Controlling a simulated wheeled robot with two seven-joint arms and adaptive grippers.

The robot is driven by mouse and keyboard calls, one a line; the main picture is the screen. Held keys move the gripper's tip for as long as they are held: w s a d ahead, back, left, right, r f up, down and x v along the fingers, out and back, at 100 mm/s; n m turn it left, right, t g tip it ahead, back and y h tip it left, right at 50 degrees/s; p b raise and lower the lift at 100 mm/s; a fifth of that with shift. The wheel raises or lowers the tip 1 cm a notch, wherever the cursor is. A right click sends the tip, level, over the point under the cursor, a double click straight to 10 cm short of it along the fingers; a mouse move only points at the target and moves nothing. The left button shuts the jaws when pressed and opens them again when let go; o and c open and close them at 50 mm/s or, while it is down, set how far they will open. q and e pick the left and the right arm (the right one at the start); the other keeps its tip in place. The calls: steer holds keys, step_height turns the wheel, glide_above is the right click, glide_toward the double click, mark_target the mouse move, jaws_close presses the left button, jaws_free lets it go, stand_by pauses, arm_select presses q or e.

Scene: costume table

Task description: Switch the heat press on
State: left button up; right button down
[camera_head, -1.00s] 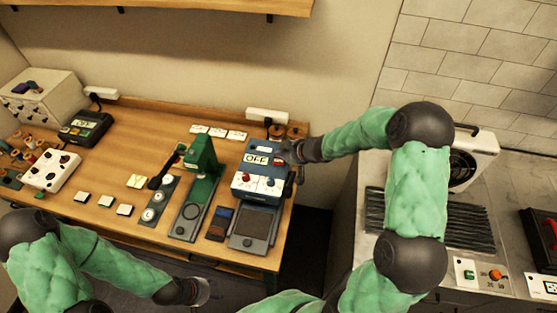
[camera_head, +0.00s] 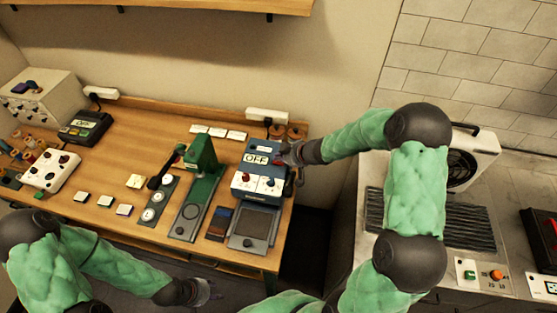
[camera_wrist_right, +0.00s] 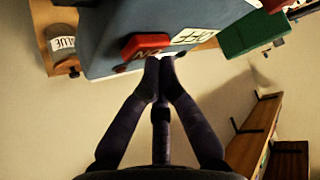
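The heat press appears to be the blue box (camera_head: 262,168) at the right end of the wooden table. Its white sign (camera_head: 256,159) reads OFF. In the right wrist view, a red rocker switch (camera_wrist_right: 146,45) sits on the blue face beside the OFF sign (camera_wrist_right: 194,35). My right gripper (camera_head: 290,156) is at the upper right side of the box. In the right wrist view its fingertips (camera_wrist_right: 159,68) are together, empty, just by the switch; I cannot tell whether they touch it. My left gripper (camera_head: 203,292) hangs in front of the table, its fingers too small to judge.
A green press (camera_head: 203,157) stands left of the blue box. A black device (camera_head: 85,128) with its own OFF sign is further left. A power strip (camera_head: 267,116) lies behind the box. A stone counter with a grill (camera_head: 455,222) is at the right, across a gap.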

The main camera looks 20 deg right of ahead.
mark_target(280, 162)
steer(key=shift+f, duration=0.3)
stand_by(0.5)
steer(key=shift+r+p, duration=0.95)
steer(key=shift+p, duration=0.05)
step_height(280, 162, up, 6)
steer(key=p, duration=0.7)
